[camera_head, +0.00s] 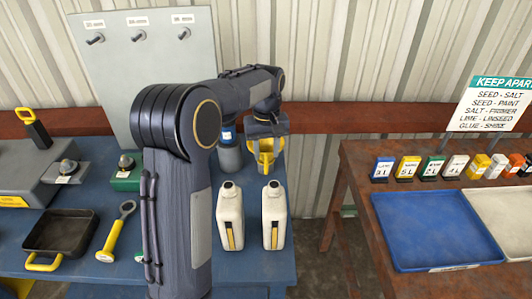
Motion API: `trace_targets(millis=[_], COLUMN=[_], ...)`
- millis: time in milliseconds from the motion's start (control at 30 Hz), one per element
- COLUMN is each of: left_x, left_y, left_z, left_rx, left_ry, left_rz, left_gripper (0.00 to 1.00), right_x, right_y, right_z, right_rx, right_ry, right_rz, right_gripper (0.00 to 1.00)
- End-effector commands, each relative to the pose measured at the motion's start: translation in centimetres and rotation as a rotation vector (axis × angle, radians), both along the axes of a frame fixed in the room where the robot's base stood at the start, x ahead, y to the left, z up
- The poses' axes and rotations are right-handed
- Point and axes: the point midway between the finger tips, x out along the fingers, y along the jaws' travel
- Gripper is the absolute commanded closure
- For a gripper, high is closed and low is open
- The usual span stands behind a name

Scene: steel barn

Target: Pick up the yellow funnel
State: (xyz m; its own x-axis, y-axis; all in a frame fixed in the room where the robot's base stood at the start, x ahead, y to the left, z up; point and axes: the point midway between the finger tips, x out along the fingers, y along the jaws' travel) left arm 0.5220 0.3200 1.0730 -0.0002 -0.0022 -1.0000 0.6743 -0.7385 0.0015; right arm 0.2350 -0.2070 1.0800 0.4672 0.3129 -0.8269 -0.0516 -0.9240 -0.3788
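The yellow funnel (266,158) is at the back right of the blue table, behind two white jugs. Its upper part is partly covered by my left gripper (266,141), which is right above it and overlaps it in the picture. The gripper's fingers are too small and covered to tell whether they are open, shut or touching the funnel. My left arm rises from the bottom of the picture and bends right toward the funnel. My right gripper is not in view.
Two white jugs (274,218) stand in front of the funnel, and a grey-blue bottle (230,155) is just left of it. A grey peg board (150,60) stands behind. A black pan (60,232) lies at left. A rusty table with a blue tray (432,225) stands right, across a gap.

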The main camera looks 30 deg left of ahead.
Motion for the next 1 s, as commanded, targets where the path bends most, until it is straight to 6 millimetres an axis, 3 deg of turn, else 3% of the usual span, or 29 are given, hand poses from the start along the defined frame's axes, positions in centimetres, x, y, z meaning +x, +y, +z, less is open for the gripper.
trace_targets(millis=[600,867,1000], left_x=[0.4,0.4,0.4], left_y=[0.2,0.2,0.2], left_z=[-7.4,-7.9,-7.9], left_rx=[0.009,0.009,0.009], left_ry=[0.008,0.005,0.005], left_rz=[0.008,0.007,0.007], left_gripper=[0.62,0.62,0.76], right_x=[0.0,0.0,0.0], right_y=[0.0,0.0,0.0], right_z=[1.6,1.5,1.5], right_rx=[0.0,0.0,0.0], right_ry=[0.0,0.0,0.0], right_rz=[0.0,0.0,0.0], right_gripper=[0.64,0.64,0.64])
